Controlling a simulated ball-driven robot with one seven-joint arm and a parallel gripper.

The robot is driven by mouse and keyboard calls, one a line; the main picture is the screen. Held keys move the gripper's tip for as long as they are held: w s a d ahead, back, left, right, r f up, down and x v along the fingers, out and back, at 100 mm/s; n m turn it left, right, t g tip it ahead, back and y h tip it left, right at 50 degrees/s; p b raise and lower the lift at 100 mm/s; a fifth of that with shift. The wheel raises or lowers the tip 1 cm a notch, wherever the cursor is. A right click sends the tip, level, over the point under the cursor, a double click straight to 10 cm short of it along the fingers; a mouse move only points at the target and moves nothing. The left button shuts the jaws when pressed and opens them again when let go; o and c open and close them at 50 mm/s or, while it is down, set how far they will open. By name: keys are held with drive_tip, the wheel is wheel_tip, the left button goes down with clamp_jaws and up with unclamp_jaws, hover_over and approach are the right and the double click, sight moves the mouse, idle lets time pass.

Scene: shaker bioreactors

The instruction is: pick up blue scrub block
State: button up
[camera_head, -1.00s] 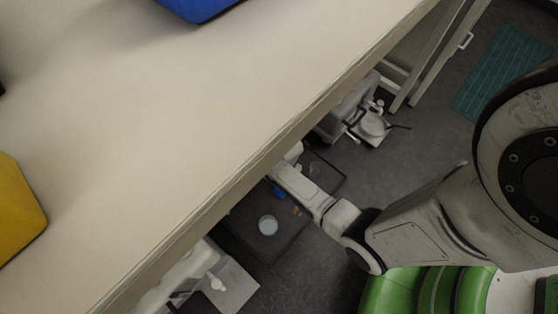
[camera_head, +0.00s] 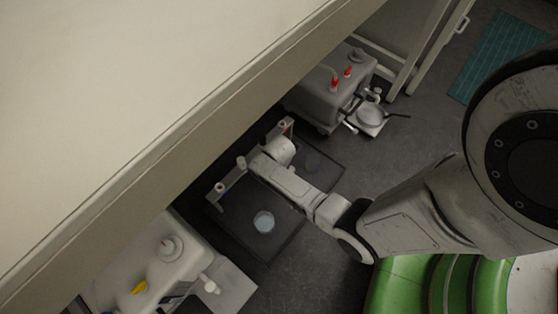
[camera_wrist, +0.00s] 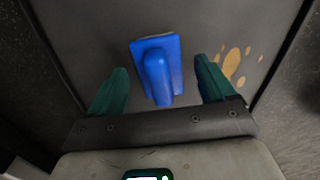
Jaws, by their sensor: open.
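The blue scrub block (camera_wrist: 158,66), with a raised blue handle and a pale edge at its far side, lies on a dark flat surface (camera_wrist: 100,30) in the wrist view. My gripper (camera_wrist: 161,75) has its two green fingers apart, one on each side of the block. The block lies between the fingers, with a gap on both sides. In the head view my arm reaches down to the dark tray (camera_head: 236,222) on the floor. The block is not visible there, and my fingers cannot be made out.
Tan stains (camera_wrist: 233,62) mark the surface right of the block. Grey machines stand on either side, one with red-tipped parts (camera_head: 334,84), one with a yellow part (camera_head: 139,288). The tabletop (camera_head: 120,90) overhangs at left.

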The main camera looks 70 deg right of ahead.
drive_tip(key=shift+c, duration=0.3)
drive_tip(key=c, duration=1.1)
drive_tip(key=shift+r+p, duration=0.55)
drive_tip(key=shift+r, duration=0.3)
drive_tip(key=shift+s+a+r+p, duration=0.65)
drive_tip(key=shift+s+r+p, duration=1.15)
drive_tip(key=shift+s, duration=0.45)
drive_tip(key=shift+s+a+r+p, duration=0.6)
drive_tip(key=shift+s+r+p, duration=1.05)
drive_tip(key=shift+s+r, duration=0.5)
drive_tip(key=shift+s+a+r+p, duration=0.65)
drive_tip(key=shift+s+r+p, duration=1.1)
drive_tip(key=shift+s, duration=0.6)
